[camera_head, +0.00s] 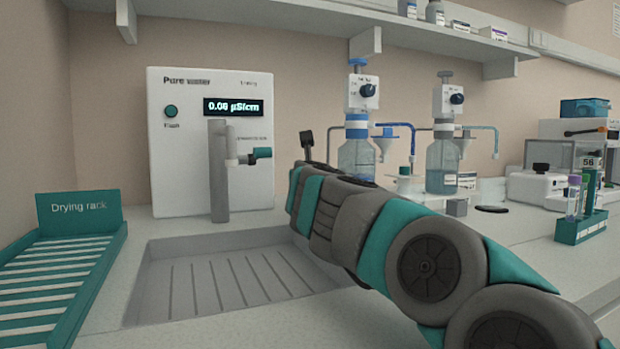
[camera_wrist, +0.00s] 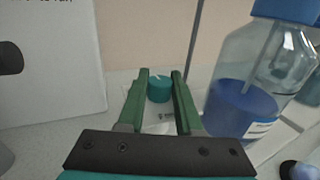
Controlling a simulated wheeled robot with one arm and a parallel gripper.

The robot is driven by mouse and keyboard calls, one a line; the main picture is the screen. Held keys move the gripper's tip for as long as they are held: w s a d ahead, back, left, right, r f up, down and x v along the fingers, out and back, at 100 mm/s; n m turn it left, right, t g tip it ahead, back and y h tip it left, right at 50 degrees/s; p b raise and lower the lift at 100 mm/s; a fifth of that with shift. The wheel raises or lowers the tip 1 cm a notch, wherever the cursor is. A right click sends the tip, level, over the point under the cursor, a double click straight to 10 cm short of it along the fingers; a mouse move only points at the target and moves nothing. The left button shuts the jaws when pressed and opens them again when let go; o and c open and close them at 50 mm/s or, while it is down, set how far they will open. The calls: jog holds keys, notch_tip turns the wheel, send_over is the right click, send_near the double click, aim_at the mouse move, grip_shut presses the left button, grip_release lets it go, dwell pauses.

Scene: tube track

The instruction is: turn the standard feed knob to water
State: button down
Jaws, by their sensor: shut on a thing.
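A round teal knob (camera_wrist: 158,88) with a short white mark on its top shows in the wrist view. It stands on a white plate with small print that I cannot read. My gripper (camera_wrist: 160,75) has its two green fingers down on either side of the knob and is shut on it. The white mark points toward the far side, slightly left. In the head view my own arm covers the gripper and this knob.
A bottle of blue liquid (camera_wrist: 243,105) stands close right of my gripper. The pure water unit (camera_head: 180,180) is to the left, above a sink (camera_head: 165,285). A second dispenser bottle (camera_head: 441,160) and a tube rack (camera_head: 580,228) stand further right.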

dwell(0.4)
jog(key=c, duration=0.6)
grip_release()
jog(key=shift+s, duration=0.15)
jog(key=shift+s, duration=0.6)
jog(key=shift+s+b, duration=0.65)
jog(key=shift+s, duration=2.5)
